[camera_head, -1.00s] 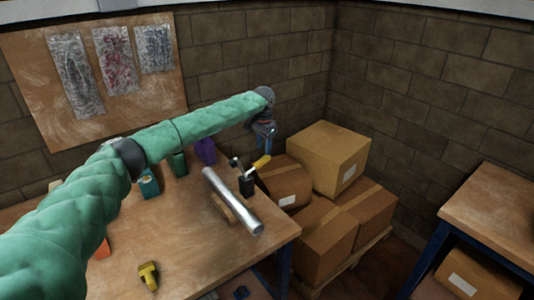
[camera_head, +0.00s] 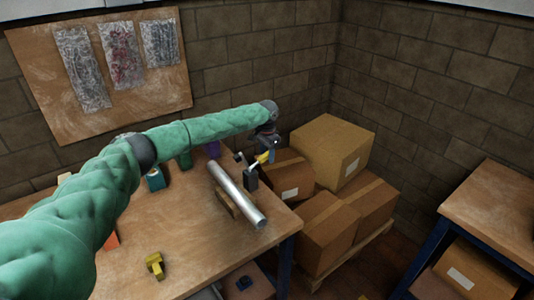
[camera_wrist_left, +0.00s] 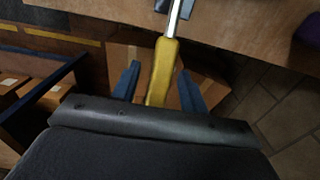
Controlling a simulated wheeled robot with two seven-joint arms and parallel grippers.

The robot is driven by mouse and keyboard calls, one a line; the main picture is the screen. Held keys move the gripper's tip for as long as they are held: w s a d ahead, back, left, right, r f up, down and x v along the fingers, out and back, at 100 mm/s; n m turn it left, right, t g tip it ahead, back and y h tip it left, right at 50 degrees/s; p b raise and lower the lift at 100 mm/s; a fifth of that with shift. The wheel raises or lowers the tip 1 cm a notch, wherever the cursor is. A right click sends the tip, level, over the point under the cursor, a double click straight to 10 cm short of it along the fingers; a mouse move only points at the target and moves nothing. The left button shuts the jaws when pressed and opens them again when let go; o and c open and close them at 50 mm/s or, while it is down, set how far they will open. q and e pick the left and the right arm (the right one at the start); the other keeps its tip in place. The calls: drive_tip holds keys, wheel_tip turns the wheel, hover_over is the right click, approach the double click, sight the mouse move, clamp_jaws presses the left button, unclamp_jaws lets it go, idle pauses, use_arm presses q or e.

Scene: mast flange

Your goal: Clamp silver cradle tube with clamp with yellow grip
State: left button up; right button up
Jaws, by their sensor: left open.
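The silver tube (camera_head: 238,194) lies in a wooden cradle (camera_head: 228,204) near the right edge of the table. The clamp (camera_head: 251,178) stands beside the tube's far right side, with a black body and a yellow grip (camera_head: 262,158) pointing up and right. My left gripper (camera_head: 270,146) is at the yellow grip. In the left wrist view the yellow grip (camera_wrist_left: 162,72) lies between the two blue fingers of my open left gripper (camera_wrist_left: 158,84), with a visible gap on each side. My right gripper is not in view.
The wooden table (camera_head: 190,255) carries a yellow part (camera_head: 155,265), a teal block (camera_head: 155,179) and a purple item (camera_head: 213,149). Cardboard boxes (camera_head: 332,150) are stacked beyond its right edge. Another table (camera_head: 495,215) stands at the right.

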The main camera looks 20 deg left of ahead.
use_arm(q)
drive_tip(key=shift+c, duration=0.2)
clamp_jaws()
